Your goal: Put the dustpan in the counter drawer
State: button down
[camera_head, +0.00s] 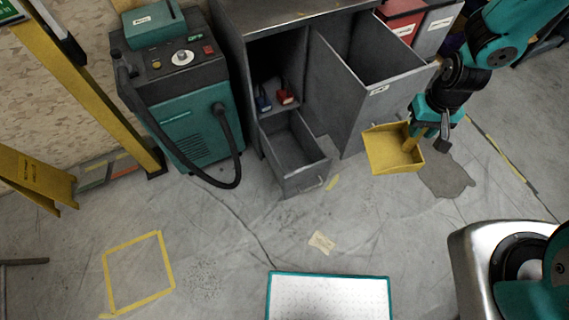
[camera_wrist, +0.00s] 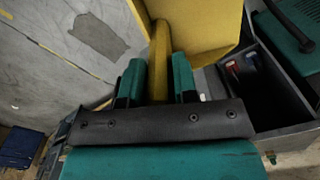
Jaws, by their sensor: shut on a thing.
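The yellow dustpan (camera_head: 392,152) hangs over the floor to the right of the counter's open drawers. My gripper (camera_head: 419,137) is shut on its handle. In the wrist view the handle of the dustpan (camera_wrist: 205,25) runs between the two teal fingers of my gripper (camera_wrist: 158,78). The grey counter (camera_head: 236,14) has a large open upper drawer (camera_head: 340,84) with a label on its front, and a smaller open lower drawer (camera_head: 310,172). The dustpan is outside both, just in front of and below the upper drawer. The visible inside of the lower drawer looks empty.
Red and blue padlock-like items (camera_head: 284,97) sit in the counter's open compartment. A teal machine (camera_head: 185,120) with a black hose stands left of the counter. Red and grey binders (camera_head: 402,20) are behind. A white teal-edged board (camera_head: 328,298) lies in front. The middle floor is mostly clear.

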aim_at(294, 169)
jog(key=u, duration=1.7)
jog(key=i, duration=1.15)
jog(key=z, duration=1.95)
